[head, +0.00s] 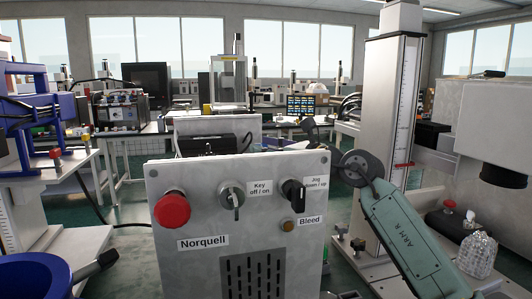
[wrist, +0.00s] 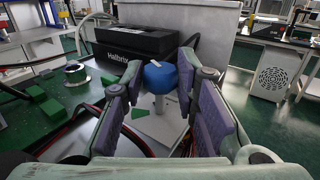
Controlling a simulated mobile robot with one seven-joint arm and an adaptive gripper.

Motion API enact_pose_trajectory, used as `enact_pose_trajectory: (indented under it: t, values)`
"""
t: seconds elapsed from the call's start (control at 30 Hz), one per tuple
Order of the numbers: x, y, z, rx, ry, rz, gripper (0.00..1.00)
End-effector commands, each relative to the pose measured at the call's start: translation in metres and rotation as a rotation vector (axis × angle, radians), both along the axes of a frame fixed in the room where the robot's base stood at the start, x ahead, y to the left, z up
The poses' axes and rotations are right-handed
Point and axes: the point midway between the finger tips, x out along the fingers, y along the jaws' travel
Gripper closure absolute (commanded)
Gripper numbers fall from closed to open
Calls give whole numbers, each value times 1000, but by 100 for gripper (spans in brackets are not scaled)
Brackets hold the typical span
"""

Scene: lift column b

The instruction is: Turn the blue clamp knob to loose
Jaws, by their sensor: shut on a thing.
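The blue clamp knob (wrist: 160,77) shows in the wrist view, a rounded blue cap with a pale mark on top, above a light grey post. My gripper (wrist: 161,68) has one purple-padded finger on each side of it, with the fingertips at the knob's sides. The gripper is shut on the knob. The post and a grey plate show below, between the fingers. In the head view the knob and my gripper are hidden behind the grey control panel. Only my green arm shows there, at right.
The control panel (head: 240,230) carries a red button (head: 172,209), a key switch (head: 232,196) and a black jog knob (head: 293,193). In the wrist view a black box (wrist: 135,42) stands close behind the knob. Several green blocks (wrist: 47,107) and cables lie at left.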

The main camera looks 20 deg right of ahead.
Motion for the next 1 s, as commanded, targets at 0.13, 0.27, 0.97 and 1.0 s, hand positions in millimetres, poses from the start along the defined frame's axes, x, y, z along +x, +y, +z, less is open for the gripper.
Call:
enact_pose_trajectory:
  t: [0.13,0.27,0.97,1.0]
  values:
    - [0,0,0,0,1,1,69]
    - [0,0,0,-1,1,1,60]
    - [-33,-24,0,3,-1,-2,52]
    - [-41,-29,0,1,0,-2,52]
